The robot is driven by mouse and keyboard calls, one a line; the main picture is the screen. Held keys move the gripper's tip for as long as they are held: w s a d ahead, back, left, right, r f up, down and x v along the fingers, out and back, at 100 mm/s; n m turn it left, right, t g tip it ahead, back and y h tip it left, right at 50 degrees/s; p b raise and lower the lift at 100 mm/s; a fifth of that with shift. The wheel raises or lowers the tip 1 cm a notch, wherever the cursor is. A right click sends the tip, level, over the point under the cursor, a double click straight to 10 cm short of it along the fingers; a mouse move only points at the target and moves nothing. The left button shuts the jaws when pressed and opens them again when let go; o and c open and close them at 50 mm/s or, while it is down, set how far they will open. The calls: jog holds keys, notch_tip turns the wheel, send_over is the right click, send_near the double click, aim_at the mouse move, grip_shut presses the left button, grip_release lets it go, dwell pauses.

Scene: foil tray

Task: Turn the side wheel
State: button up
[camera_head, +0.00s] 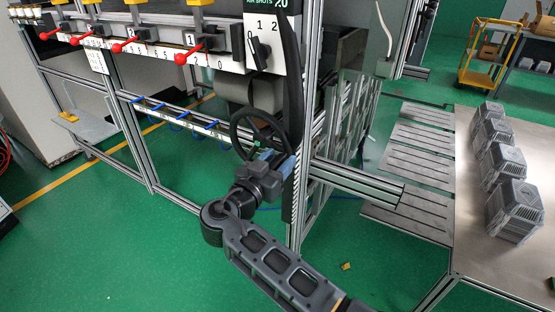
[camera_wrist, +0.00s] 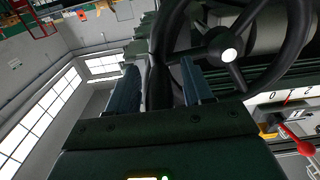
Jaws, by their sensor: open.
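The side wheel (camera_head: 236,125) is a black handwheel with spokes on the side of the machine, below the numbered dial. In the wrist view the wheel (camera_wrist: 229,55) fills the upper right, with a bright round hub. My gripper (camera_head: 277,158) is at the wheel's lower right rim in the head view. In the wrist view my gripper (camera_wrist: 160,78) has its two blue fingers apart, with a dark stretch of rim passing between them. I cannot tell whether either finger touches the rim. My gripper hides part of the wheel in the head view.
The dial panel (camera_head: 264,38) and red-knobbed levers (camera_head: 180,59) are above and left of the wheel. A metal frame post (camera_head: 308,115) and a horizontal rail (camera_head: 355,181) stand close to the right of my gripper. A table (camera_head: 480,220) with stacked foil trays (camera_head: 514,210) is at right.

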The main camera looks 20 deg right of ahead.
grip_shut()
dwell(0.5)
